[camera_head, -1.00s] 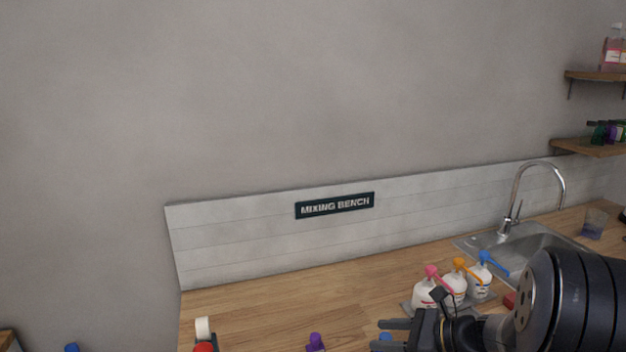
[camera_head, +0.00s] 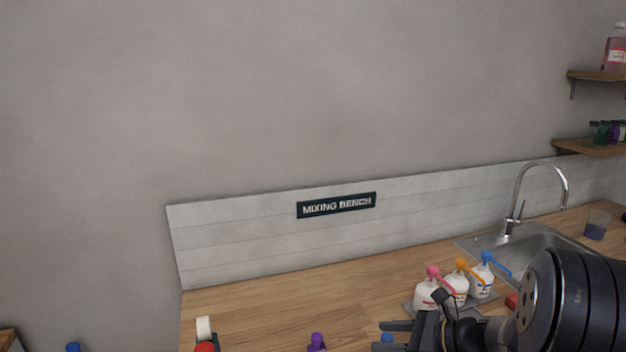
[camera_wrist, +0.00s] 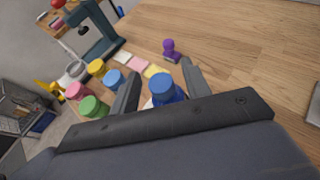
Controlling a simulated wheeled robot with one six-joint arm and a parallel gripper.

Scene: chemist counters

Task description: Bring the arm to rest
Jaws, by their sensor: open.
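My gripper (camera_head: 388,336) is at the lower right of the head view, above the wooden counter (camera_head: 270,300). Its two fingers are apart. In the wrist view my gripper (camera_wrist: 160,80) shows its fingers spread, with a blue-capped jar (camera_wrist: 163,88) seen between and beyond them. I cannot tell how far the jar is below the fingers. A purple stamp-like object (camera_wrist: 170,47) stands on the counter past the fingertips; it also shows in the head view (camera_head: 317,341).
Three pump bottles (camera_head: 455,286) stand on a tray near the sink (camera_head: 530,240). Jars with yellow (camera_wrist: 96,68), pink (camera_wrist: 76,91) and green (camera_wrist: 92,106) lids stand left of my gripper in the wrist view.

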